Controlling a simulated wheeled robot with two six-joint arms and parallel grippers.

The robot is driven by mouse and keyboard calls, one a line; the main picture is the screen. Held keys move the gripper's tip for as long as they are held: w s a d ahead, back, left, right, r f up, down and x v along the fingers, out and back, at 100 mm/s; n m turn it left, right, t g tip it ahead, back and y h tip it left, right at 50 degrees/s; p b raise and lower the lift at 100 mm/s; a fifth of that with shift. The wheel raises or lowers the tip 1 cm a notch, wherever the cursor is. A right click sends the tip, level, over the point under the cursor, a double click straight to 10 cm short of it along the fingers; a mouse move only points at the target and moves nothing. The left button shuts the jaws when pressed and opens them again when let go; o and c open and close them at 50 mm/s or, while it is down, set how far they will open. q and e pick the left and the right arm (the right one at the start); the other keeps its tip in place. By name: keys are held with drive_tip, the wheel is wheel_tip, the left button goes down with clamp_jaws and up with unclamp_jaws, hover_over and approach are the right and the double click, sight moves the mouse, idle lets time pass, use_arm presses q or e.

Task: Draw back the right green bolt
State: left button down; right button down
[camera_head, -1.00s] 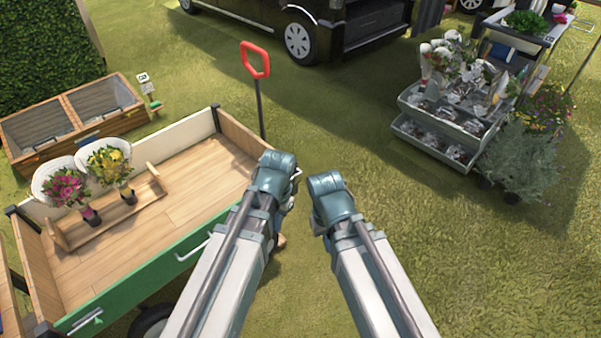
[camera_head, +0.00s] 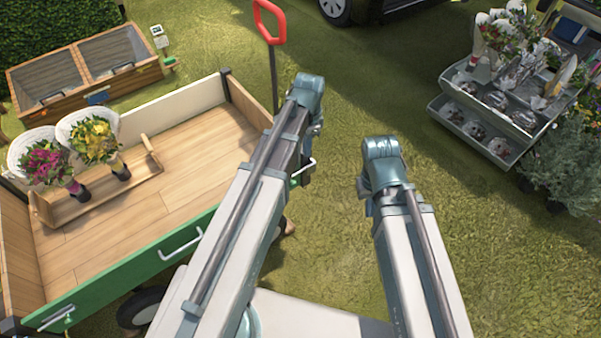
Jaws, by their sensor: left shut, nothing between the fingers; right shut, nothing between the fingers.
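The flower cart has a green side board (camera_head: 140,262). At its right end a metal bolt with a bent handle and a green part (camera_head: 297,182) shows beside my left forearm, partly hidden by it. A second bolt (camera_head: 57,318) sits at the board's left end. My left gripper (camera_head: 316,128) is just beyond the right bolt in the picture; its fingers are mostly hidden, and it is shut and empty. I cannot tell whether it touches anything. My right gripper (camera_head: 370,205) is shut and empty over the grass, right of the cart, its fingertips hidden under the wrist.
A white handle (camera_head: 181,245) is on the green board. A wooden holder (camera_head: 105,198) with two bouquets stands in the cart. The cart's red pull handle (camera_head: 268,20) rises behind my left arm. A grey flower stand (camera_head: 480,130) is at right. Grass between is clear.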

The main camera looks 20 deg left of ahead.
use_arm(q)
drive_tip(key=shift+f, duration=0.1)
wheel_tip(320, 180, down, 13)
drive_tip(key=s+a+b, duration=0.2)
drive_tip(key=b, duration=1)
drive_tip(key=shift+a+r+b, duration=0.2)
drive_tip(key=shift+b, duration=0.2)
